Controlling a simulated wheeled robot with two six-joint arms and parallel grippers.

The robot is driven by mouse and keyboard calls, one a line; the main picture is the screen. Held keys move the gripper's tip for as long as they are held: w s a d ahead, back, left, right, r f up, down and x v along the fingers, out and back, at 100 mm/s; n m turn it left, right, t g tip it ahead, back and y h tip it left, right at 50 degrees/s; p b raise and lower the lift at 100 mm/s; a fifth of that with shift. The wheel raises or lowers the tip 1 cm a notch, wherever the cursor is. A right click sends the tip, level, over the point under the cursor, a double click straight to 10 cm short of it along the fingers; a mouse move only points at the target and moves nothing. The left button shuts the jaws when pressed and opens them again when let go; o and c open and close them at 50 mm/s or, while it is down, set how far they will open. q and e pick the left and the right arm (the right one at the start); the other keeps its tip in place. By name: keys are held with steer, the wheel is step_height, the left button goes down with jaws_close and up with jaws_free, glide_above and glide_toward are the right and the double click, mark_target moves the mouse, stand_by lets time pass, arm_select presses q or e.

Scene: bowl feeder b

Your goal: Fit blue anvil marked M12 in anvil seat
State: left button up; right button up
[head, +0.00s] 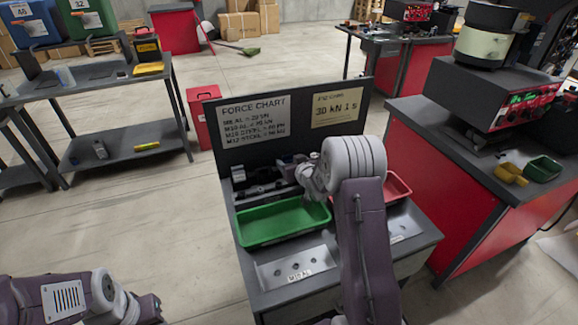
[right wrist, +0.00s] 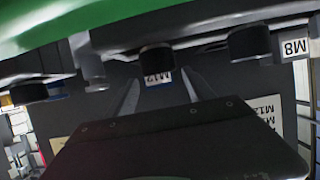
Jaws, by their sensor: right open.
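In the right wrist view, a dark round piece (right wrist: 156,57) stands on a rack with a tag reading M12 (right wrist: 157,78) by it. Its blue colour does not show clearly. My right gripper (right wrist: 160,90) is open, with one finger to each side below the M12 tag and nothing visible between them. In the head view the right gripper (head: 297,178) is over the back of the bench, its fingers mostly hidden by my wrist. I cannot make out the anvil seat for certain. Only part of my left arm shows at the lower left, without its fingers.
Other dark round pieces (right wrist: 249,42) stand beside it, one near an M8 tag (right wrist: 294,47). A green tray (head: 283,239) and a red tray (head: 397,187) sit on the bench. A holed metal plate (head: 300,270) lies in front; a force chart panel (head: 290,118) stands behind.

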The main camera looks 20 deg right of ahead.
steer(key=shift+w+f, duration=0.2)
steer(key=shift+w, duration=0.2)
steer(key=shift+s+r, duration=0.1)
steer(key=c, duration=0.4)
jaws_close()
step_height(320, 180, up, 10)
steer(key=shift+f+p, duration=0.25)
steer(key=shift+p, duration=0.9)
steer(key=shift+r, duration=0.3)
steer(key=shift+d, duration=0.1)
